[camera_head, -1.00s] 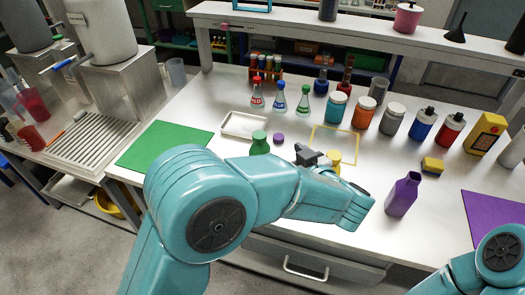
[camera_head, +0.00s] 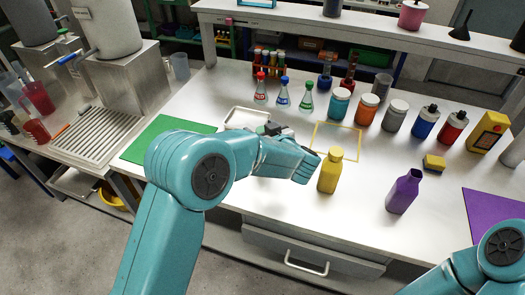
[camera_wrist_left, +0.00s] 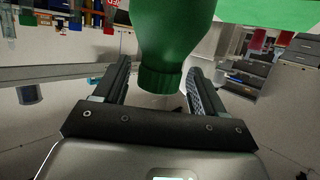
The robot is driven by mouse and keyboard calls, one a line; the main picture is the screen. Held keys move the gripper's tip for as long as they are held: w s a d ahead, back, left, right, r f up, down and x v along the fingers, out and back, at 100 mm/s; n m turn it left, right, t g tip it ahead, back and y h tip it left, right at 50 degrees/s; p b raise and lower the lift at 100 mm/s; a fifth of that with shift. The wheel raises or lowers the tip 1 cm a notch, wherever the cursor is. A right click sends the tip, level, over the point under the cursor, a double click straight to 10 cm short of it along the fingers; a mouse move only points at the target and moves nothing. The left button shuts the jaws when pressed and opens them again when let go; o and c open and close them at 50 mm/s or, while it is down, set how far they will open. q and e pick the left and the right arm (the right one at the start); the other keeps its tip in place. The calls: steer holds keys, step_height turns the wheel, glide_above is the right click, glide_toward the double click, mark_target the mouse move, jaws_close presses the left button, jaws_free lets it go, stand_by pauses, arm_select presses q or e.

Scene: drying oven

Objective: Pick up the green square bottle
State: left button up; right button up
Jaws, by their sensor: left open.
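The green bottle (camera_wrist_left: 175,30) fills the upper middle of the left wrist view, appearing upside down, with its ribbed cap (camera_wrist_left: 160,79) between the fingers. My left gripper (camera_wrist_left: 158,70) is open, a finger on each side of the cap; I cannot tell whether either touches it. In the head view, my left gripper (camera_head: 272,129) is over the table near the white tray, and my arm hides the green bottle.
A yellow bottle (camera_head: 328,174) and a purple bottle (camera_head: 403,193) stand right of my left arm. A white tray (camera_head: 246,117) and a green mat (camera_head: 160,138) lie behind it. Flasks and jars line the back. A yellow sponge (camera_head: 433,162) lies at right.

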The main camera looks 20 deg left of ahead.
arm_select(q)
steer(key=shift+x, duration=0.85)
steer(key=shift+d, duration=0.1)
steer(key=c, duration=0.4)
jaws_close()
